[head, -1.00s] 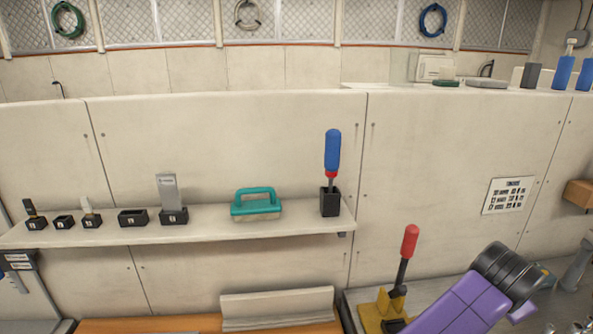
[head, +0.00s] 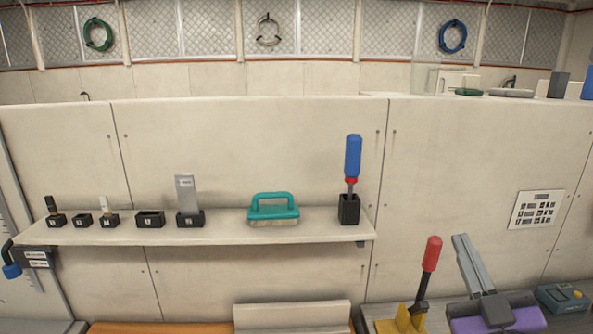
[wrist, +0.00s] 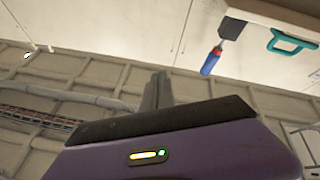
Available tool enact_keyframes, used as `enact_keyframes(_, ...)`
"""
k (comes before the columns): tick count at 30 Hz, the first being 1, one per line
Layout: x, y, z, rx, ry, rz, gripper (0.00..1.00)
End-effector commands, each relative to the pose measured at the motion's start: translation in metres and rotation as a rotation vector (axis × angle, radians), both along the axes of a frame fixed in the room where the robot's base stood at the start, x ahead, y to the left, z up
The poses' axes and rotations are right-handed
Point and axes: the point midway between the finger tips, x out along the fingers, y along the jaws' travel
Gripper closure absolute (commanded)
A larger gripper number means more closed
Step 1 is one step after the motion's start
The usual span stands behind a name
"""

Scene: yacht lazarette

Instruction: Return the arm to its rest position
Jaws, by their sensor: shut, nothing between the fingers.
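My gripper (head: 465,245) is at the lower right of the head view, its grey fingers pointing up and slightly left from my purple wrist. The fingers are together with nothing between them. In the wrist view the shut fingers (wrist: 157,90) stand above the dark edge of the purple housing, clear of any object. The gripper is apart from the wall shelf (head: 215,236) and stands to the right of a red-handled lever (head: 431,255) on a yellow base. The rest of my arm is cut off by the bottom edge.
The shelf holds several small black holders, a teal-handled block (head: 272,208) and a blue-handled tool (head: 353,157) upright in a black holder. A teal-grey box (head: 562,298) lies right of my gripper. A notice (head: 536,209) hangs on the wall. The space above the fingers looks clear.

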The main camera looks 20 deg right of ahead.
Motion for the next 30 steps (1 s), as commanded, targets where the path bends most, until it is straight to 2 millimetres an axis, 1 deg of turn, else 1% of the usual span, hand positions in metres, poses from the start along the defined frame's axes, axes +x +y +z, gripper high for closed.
enact_keyframes(1,-0.007,0.016,-0.019,-0.013,0.028,0.048,1.0)
enact_keyframes(3,-0.017,0.038,-0.041,-0.019,0.057,0.114,1.0)
enact_keyframes(5,-0.029,0.057,-0.059,-0.015,0.081,0.169,1.0)
enact_keyframes(6,-0.037,0.068,-0.071,-0.009,0.1,0.202,1.0)
enact_keyframes(8,-0.051,0.084,-0.09,0.007,0.128,0.249,1.0)
enact_keyframes(11,-0.077,0.109,-0.12,0.05,0.176,0.32,1.0)
enact_keyframes(12,-0.088,0.117,-0.131,0.071,0.197,0.343,1.0)
enact_keyframes(14,-0.106,0.13,-0.148,0.108,0.23,0.372,1.0)
enact_keyframes(15,-0.118,0.137,-0.158,0.136,0.253,0.389,1.0)
enact_keyframes(17,-0.137,0.148,-0.174,0.18,0.29,0.41,1.0)
enact_keyframes(21,-0.183,0.17,-0.209,0.298,0.389,0.431,1.0)
enact_keyframes(23,-0.203,0.178,-0.224,0.35,0.439,0.43,1.0)
enact_keyframes(24,-0.216,0.183,-0.233,0.38,0.474,0.425,1.0)
enact_keyframes(27,-0.243,0.192,-0.252,0.441,0.548,0.409,1.0)
enact_keyframes(30,-0.264,0.197,-0.265,0.478,0.602,0.39,1.0)
